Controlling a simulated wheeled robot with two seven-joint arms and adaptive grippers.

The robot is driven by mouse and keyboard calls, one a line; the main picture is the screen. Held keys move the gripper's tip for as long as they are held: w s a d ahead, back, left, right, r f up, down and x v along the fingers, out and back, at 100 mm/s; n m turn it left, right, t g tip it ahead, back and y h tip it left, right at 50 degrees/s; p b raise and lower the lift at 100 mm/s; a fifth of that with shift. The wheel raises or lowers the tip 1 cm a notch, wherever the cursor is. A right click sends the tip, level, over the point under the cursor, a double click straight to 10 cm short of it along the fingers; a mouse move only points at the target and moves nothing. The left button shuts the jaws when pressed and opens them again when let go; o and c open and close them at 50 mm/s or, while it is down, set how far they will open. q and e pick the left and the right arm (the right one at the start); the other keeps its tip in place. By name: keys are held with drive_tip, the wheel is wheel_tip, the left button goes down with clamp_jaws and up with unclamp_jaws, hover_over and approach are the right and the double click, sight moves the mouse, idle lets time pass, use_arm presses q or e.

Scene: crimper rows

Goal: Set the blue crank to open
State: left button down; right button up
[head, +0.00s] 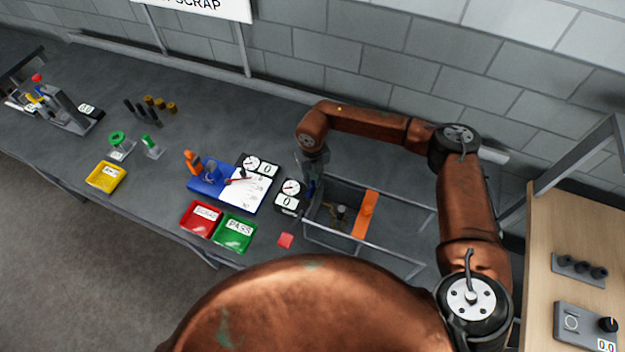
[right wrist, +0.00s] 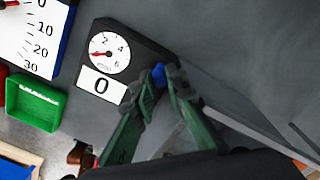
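The blue crank (right wrist: 159,75) shows as a small blue piece at the right side of a dark box with a round dial (right wrist: 109,52) and a "0" display. The same box (head: 290,194) is on the bench in the head view. My right gripper (right wrist: 161,84) has its two green fingers close together on either side of the blue piece and appears shut on it. In the head view my right gripper (head: 311,180) reaches down beside the box and mostly hides the crank. The crank's lower part and any open mark are hidden. My left gripper is not in view.
A wire-framed bin (head: 330,242) with an orange bar (head: 365,213) stands right of the box. A red tray (head: 201,219), a green tray (head: 235,233), a blue fixture (head: 209,182) and a second dial box (head: 256,164) are to the left.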

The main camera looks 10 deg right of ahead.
clamp_jaws()
drive_tip(key=shift+w+a+f+n+b, duration=0.15)
drive_tip(key=shift+a+n+b, duration=0.1)
drive_tip(key=shift+n+b, duration=0.55)
drive_tip(key=n+b, duration=0.1)
drive_tip(key=a+n+b, duration=0.1)
drive_tip(key=n+b, duration=0.2)
drive_tip(key=b, duration=0.1)
drive_tip(key=shift+w+a+n, duration=0.25)
drive_tip(key=shift+a+n, duration=0.1)
drive_tip(key=shift+n, duration=0.05)
drive_tip(key=n+b, duration=0.1)
drive_tip(key=n, duration=0.1)
drive_tip(key=a+n+b, duration=0.1)
drive_tip(key=b, duration=0.1)
drive_tip(key=shift+s+a+n, duration=0.1)
drive_tip(key=shift+n, duration=0.3)
drive_tip(key=shift+s+a+r+n+b, duration=0.15)
drive_tip(key=shift+a+n+b, duration=0.15)
drive_tip(key=shift+n+b, duration=0.45)
drive_tip(key=shift+s+a+r+n+b, duration=0.15)
drive_tip(key=shift+a+n+b, duration=0.2)
drive_tip(key=shift+n, duration=0.7)
drive_tip(key=o, duration=0.5)
unclamp_jaws()
drive_tip(key=shift+f, duration=0.1)
